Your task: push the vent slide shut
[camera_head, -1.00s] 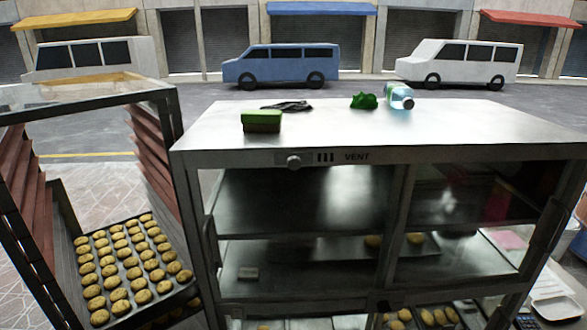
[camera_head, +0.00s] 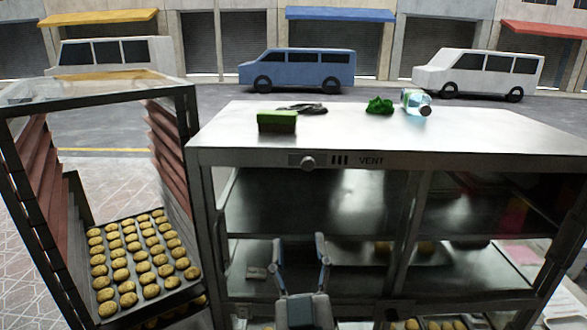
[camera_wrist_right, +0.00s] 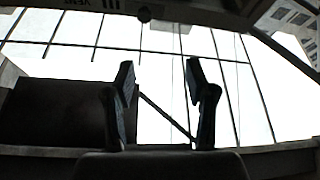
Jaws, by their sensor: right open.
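The vent slide's round knob (camera_head: 307,163) sits on the front top rail of the metal cabinet (camera_head: 250,158), left of several dark vent slots (camera_head: 340,160) and the VENT label (camera_head: 371,161). The knob also shows at the top of the right wrist view (camera_wrist_right: 144,14), where the label appears inverted. My right gripper (camera_head: 299,239) is open and empty, below the knob in the head view, in front of the cabinet's shelves. Its two fingers stand apart in the wrist view (camera_wrist_right: 160,75). It is apart from the knob. My left gripper is out of view.
On the cabinet top are a green sponge block (camera_head: 277,122), a dark cloth-like item (camera_head: 303,108), a green crumpled item (camera_head: 380,106) and a bottle (camera_head: 416,103). At left, an open rack holds a tray of buns (camera_head: 139,261). The space before the rail looks clear.

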